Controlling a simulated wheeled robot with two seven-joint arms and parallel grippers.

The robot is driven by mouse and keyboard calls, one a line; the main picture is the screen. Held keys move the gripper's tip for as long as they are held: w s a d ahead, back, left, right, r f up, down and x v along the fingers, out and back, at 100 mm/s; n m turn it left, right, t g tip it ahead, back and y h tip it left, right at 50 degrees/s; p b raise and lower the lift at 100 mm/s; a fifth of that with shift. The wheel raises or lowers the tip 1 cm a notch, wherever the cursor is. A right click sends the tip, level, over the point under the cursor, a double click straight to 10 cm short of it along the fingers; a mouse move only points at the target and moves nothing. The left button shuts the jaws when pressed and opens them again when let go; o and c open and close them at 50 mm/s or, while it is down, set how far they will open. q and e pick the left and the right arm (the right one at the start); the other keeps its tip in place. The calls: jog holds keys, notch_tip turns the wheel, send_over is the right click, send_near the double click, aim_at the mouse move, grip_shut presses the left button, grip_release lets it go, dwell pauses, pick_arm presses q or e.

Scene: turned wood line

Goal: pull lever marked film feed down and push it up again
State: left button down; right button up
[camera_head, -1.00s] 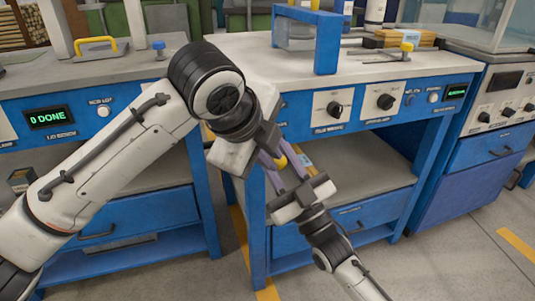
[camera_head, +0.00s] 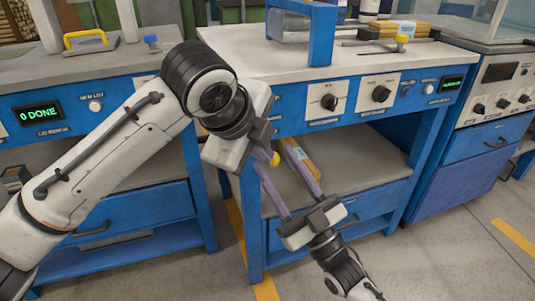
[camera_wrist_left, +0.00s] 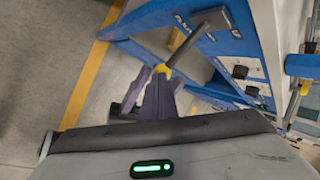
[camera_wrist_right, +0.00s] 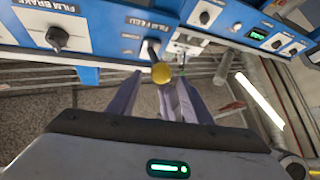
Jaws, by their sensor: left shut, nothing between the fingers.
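The film feed lever has a yellow knob (camera_head: 275,158) at its end and sticks out from the blue front panel of the middle bench. The right wrist view shows the knob (camera_wrist_right: 161,73) below the "FILM FEED" label (camera_wrist_right: 143,25). In the left wrist view its dark shaft (camera_wrist_left: 197,34) runs from the panel to the knob. Whether the lever is up or down is unclear. My left gripper (camera_wrist_left: 160,80) is shut and empty, its tips close by the knob; contact is unclear. My right gripper (camera_head: 273,145) is open, with the knob between its spread fingers but apart from them.
Two dials (camera_head: 329,102) (camera_head: 381,94) sit on the panel right of the lever. A blue frame (camera_head: 322,32) stands on the bench top. A lower shelf (camera_head: 350,178) lies under the panel. The left bench has a "0 DONE" display (camera_head: 40,113).

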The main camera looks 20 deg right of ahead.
jog(key=shift+s+d+f+h, duration=0.35)
jog(key=shift+s+f, duration=0.25)
jog(key=shift+f, duration=0.3)
jog(key=s+a+f+m+g+h, duration=0.1)
jog(key=s+a+f+g, duration=0.15)
jog(key=f+g, duration=0.35)
jog(key=s+a+f+m+g+h, duration=0.1)
jog(key=s+a+f+m+g, duration=0.2)
jog(key=f, duration=0.5)
pick_arm(q)
jog(key=shift+s+d+f+t+p, duration=0.1)
jog(key=shift+f+t+p, duration=0.2)
jog(key=shift+p, duration=0.55)
pick_arm(e)
jog(key=s+a+f+g, duration=0.3)
jog(key=s+f+g, duration=0.4)
jog(key=s, duration=0.6)
jog(key=shift+s+a+f+n+g+h, duration=0.15)
jog(key=shift+f+n+g+h, duration=0.25)
jog(key=shift+f, duration=0.45)
